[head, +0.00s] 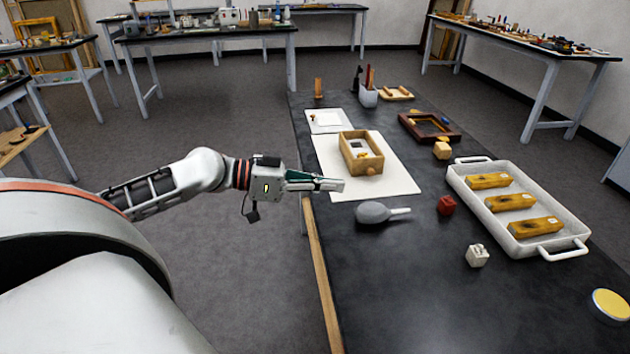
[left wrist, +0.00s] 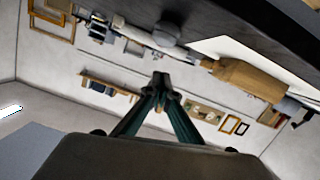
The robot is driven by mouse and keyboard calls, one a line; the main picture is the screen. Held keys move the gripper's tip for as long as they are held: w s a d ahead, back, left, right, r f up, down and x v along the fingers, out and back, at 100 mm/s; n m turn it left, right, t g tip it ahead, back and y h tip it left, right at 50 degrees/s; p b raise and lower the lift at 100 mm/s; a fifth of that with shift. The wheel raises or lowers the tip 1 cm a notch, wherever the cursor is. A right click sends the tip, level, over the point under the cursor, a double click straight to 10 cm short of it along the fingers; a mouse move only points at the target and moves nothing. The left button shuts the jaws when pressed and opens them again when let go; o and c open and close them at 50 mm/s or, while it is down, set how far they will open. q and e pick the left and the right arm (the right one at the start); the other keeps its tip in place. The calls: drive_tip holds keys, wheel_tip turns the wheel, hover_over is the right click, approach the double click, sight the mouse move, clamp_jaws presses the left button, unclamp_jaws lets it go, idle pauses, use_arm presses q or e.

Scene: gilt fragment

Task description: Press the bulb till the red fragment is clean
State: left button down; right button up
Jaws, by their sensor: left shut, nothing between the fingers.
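The grey bulb (head: 372,212) lies on its side on the dark table, its pale nozzle pointing right. The red fragment (head: 446,205) is a small block right of the nozzle tip, apart from it. Whether dust lies on it is too small to tell. My left gripper (head: 341,185) is over the table's left edge area, behind and left of the bulb, apart from it. Its fingers are together and empty; they also show in the left wrist view (left wrist: 160,78). My right gripper is not in view.
A white sheet (head: 398,178) carries an open wooden box (head: 377,164). A white tray (head: 575,240) with several yellow-brown bars stands on the right. A white block (head: 477,256) and a yellow round lid (head: 611,304) are nearer. The table's front left is clear.

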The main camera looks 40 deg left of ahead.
use_arm(q)
drive_tip(key=shift+v, duration=1.7)
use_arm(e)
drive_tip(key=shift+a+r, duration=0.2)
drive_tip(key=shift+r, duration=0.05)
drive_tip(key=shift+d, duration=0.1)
